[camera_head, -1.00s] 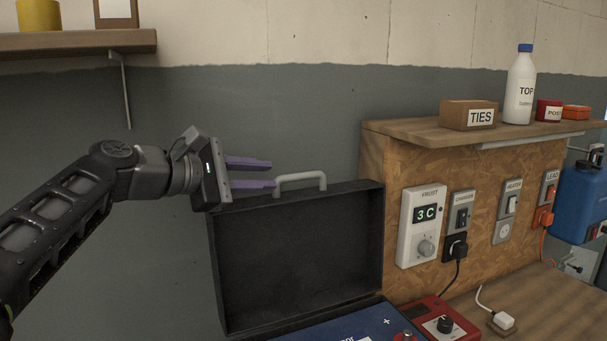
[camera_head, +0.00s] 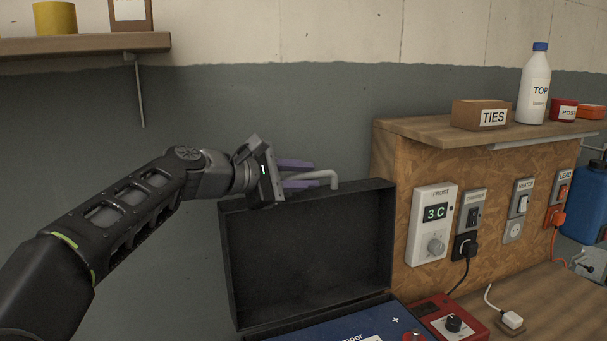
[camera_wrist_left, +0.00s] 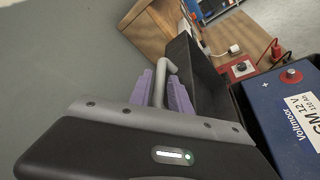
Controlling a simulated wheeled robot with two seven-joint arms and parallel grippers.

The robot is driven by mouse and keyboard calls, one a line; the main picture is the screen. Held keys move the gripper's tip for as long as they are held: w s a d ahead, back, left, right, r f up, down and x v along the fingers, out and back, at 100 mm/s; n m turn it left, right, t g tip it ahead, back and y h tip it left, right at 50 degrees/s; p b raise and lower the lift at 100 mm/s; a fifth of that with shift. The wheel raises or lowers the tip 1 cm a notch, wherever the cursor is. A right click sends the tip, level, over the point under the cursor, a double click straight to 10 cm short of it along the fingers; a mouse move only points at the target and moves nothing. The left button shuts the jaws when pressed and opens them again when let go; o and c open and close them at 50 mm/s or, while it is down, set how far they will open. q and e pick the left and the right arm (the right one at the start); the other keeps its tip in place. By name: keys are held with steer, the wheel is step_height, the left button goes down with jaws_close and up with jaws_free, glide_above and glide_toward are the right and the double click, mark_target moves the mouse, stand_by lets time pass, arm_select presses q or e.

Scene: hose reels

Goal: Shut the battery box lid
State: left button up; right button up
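The black battery box lid (camera_head: 312,250) stands raised, open and roughly upright, behind the blue battery (camera_head: 350,330). A grey handle (camera_head: 333,181) sits on the lid's top edge. My left gripper (camera_head: 299,174) is at the left end of this handle, its purple fingers spread apart. In the left wrist view the handle (camera_wrist_left: 160,80) passes between the two fingers (camera_wrist_left: 161,98); I cannot tell whether they touch it. The battery (camera_wrist_left: 285,115) shows there at the right. The front of the box is cut off below the head view. My right gripper is not in view.
A red device with a knob (camera_head: 451,322) stands right of the box. A board (camera_head: 399,230) with a frost thermostat (camera_head: 433,225) and switches rises close to the lid's right side. A white plug (camera_head: 511,320) lies on the bench. The grey wall is behind the lid.

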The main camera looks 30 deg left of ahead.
arm_select(q)
jaws_close()
stand_by(1.4)
